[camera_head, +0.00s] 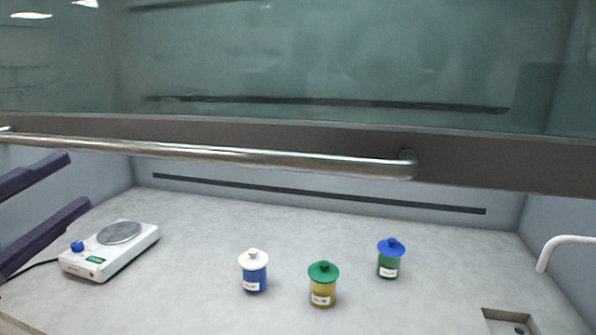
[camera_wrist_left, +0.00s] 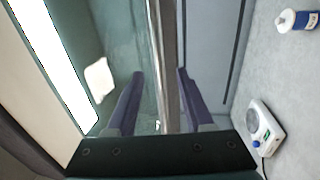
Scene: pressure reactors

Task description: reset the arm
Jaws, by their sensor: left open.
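My left gripper (camera_head: 79,178) reaches in from the left edge of the head view. Its two dark purple fingers are spread apart with nothing held between them. In the left wrist view the same open fingers (camera_wrist_left: 159,73) point toward the hood's sash, and the metal handle bar (camera_wrist_left: 166,60) shows in the gap between them. In the head view the bar (camera_head: 250,157) runs across just above the fingers; I cannot tell how far apart they are in depth. My right gripper is in neither view.
A white hotplate (camera_head: 110,250) stands on the grey worktop (camera_head: 190,290) at the left. A blue jar with white lid (camera_head: 254,272), a yellow jar with green lid (camera_head: 323,285) and a green jar with blue lid (camera_head: 389,260) stand centrally. A sink (camera_head: 508,320) and white tap (camera_head: 562,243) are at right.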

